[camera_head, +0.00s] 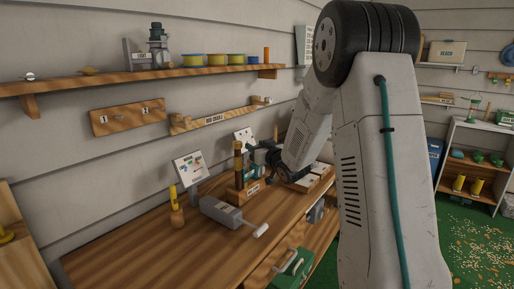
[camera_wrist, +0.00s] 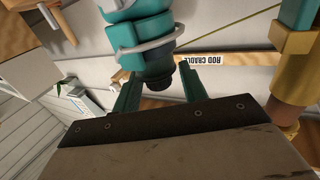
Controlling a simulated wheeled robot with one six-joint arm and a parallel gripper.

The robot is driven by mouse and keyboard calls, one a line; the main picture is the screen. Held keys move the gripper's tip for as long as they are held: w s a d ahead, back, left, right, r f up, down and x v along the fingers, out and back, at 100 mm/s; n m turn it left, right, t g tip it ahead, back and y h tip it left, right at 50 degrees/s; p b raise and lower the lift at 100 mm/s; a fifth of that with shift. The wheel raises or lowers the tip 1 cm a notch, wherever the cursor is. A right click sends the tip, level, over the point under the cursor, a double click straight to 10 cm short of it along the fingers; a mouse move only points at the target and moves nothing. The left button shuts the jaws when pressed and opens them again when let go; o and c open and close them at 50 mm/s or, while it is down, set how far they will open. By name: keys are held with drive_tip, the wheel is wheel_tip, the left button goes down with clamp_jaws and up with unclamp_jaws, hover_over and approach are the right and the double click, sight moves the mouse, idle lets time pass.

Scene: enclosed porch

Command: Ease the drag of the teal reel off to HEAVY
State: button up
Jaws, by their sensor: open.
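The teal reel (camera_wrist: 140,38) fills the upper middle of the wrist view, with a silver wire bail across it. A dark ribbed knob (camera_wrist: 160,77) sits at its lower end. My gripper (camera_wrist: 159,84) is open, its two green fingers on either side of the knob. I cannot tell whether either finger touches it. No HEAVY mark is readable. In the head view my gripper (camera_head: 264,158) is at the bench beside an upright rod handle (camera_head: 239,165) in a wooden stand (camera_head: 252,187); the reel there is too small and covered to make out.
A ROD CRADLE rail (camera_head: 213,121) is on the wall. A yellow-brown post (camera_wrist: 292,75) stands close at right in the wrist view.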

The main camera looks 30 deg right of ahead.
clamp_jaws()
drive_tip(key=shift+n+y, duration=0.3)
drive_tip(key=shift+y, duration=0.2)
drive_tip(key=n+y, duration=0.2)
drive_tip(key=y, duration=0.1)
drive_tip(key=shift+d, duration=0.1)
drive_tip(key=shift+n+g+y, duration=0.85)
drive_tip(key=shift+n+y, duration=0.45)
drive_tip(key=shift+y, duration=0.6)
drive_tip(key=shift+n+g+y, duration=0.85)
drive_tip(key=shift+n+y, duration=0.45)
drive_tip(key=shift+y, duration=0.6)
unclamp_jaws()
drive_tip(key=shift+s, duration=0.1)
